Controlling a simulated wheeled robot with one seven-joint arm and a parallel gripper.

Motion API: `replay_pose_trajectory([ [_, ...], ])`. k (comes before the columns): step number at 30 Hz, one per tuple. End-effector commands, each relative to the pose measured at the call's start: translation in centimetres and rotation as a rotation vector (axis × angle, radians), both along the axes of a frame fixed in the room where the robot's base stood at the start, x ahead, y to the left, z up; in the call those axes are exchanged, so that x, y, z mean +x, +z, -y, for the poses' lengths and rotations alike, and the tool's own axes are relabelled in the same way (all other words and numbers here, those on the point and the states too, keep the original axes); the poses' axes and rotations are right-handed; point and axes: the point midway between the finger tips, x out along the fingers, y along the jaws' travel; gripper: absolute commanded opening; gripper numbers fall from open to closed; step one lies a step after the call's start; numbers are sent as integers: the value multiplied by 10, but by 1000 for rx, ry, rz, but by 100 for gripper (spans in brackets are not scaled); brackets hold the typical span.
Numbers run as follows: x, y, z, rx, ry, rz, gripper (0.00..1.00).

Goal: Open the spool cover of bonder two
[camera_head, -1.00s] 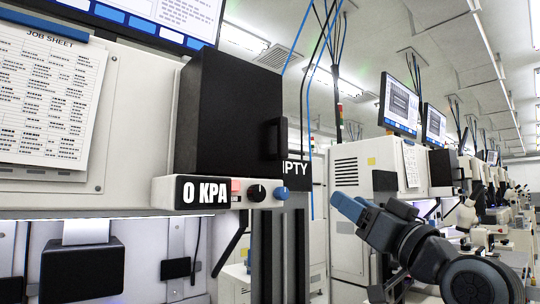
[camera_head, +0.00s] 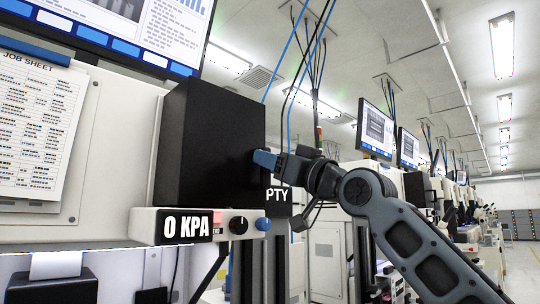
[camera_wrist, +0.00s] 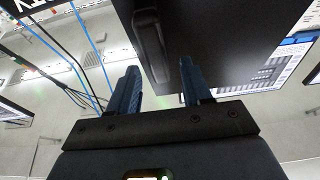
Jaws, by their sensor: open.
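The spool cover (camera_head: 208,145) is a black box on the front of the nearest bonder, above a panel reading "0 KPA". It looks shut. In the wrist view the cover (camera_wrist: 222,45) fills the upper right, with its dark bar handle (camera_wrist: 150,46) standing off its face. My gripper (camera_head: 262,160) is at the cover's right edge in the head view, where it hides the handle. In the wrist view my gripper (camera_wrist: 160,88) has its two blue fingers apart, one on each side of the handle's line. I cannot tell whether they touch it.
The pressure panel (camera_head: 197,225) with knobs juts out below the cover. A partly hidden "EMPTY" sign (camera_head: 278,196) hangs just below my gripper. A job sheet (camera_head: 38,125) is at the left. Blue and black cables (camera_head: 308,60) hang behind. More bonders recede to the right.

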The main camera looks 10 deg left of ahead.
Motion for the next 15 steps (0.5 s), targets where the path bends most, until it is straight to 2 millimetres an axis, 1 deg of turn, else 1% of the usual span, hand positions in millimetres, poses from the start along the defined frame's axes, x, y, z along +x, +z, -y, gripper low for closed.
replay_pose_trajectory([
  [1,3,3,-4,-2,0,-1,49],
  [4,6,4,-8,0,-1,0,49],
  [13,8,4,-9,0,-1,0,49],
  [15,8,4,-9,0,-1,0,42],
])
